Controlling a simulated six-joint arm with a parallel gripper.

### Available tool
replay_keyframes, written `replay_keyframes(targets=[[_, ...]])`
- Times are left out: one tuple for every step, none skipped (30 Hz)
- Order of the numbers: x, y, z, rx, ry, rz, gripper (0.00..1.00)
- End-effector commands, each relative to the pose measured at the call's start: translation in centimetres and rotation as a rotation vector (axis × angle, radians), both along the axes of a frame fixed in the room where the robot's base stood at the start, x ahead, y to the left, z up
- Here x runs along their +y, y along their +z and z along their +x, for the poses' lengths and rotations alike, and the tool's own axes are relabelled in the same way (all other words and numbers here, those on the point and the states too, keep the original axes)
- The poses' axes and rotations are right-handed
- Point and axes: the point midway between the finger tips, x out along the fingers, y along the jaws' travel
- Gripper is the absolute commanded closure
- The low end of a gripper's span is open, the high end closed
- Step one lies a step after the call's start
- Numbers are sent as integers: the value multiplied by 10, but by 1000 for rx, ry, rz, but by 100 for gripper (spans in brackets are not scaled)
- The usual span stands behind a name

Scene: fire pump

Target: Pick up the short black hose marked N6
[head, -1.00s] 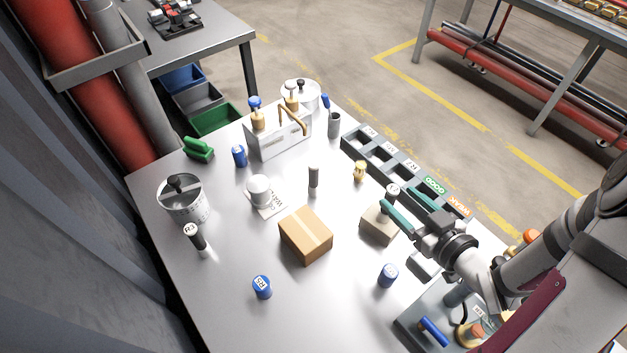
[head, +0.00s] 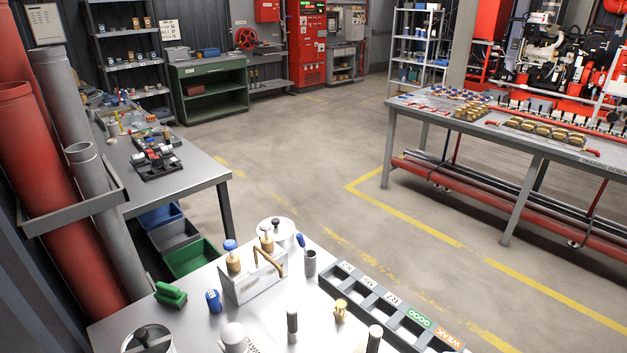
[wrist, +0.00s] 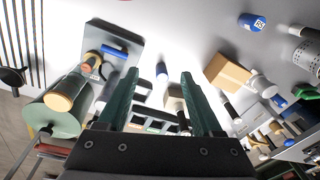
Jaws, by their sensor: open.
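My gripper (wrist: 159,76) shows only in the wrist view, with its two green fingers apart and nothing held between them. A short dark hose with a pale end (head: 374,338) stands at the bottom edge of the head view, beside the slotted rack. In the wrist view a dark hose (wrist: 184,122) shows near the right finger, beside a beige block (wrist: 174,96), partly covered by the finger. Another short dark hose with a light end (head: 292,322) stands further left on the table. No N6 mark is legible on any of them.
The slotted rack (head: 366,290) with GOOD and WEAK labels lies along the table's right edge.

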Motion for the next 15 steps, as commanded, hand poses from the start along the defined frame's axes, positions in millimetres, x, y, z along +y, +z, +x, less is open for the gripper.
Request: replay_keyframes(targets=[[10, 4, -12, 30, -11, 36, 33], [18, 6, -21, 55, -19, 63, 33], [27, 9, -32, 87, -28, 97, 33], [34, 11, -39, 108, -33, 121, 33], [36, 12, -43, 132, -17, 123, 33], [30, 10, -38, 156, 57, 74, 33], [27, 10, -34, 171, 111, 41, 33], [23, 9, -30, 188, 164, 8, 33], [18, 8, -24, 210, 241, -39, 33], [15, 7, -19, 226, 302, -75, 33], [12, 6, -13, 244, 363, -111, 33], [8, 5, -5, 267, 450, -162, 33], [6, 4, 3, 285, 518, -201, 33], [4, 3, 10, 304, 589, -241, 33], [2, 1, 22, 329, 688, -298, 33]])
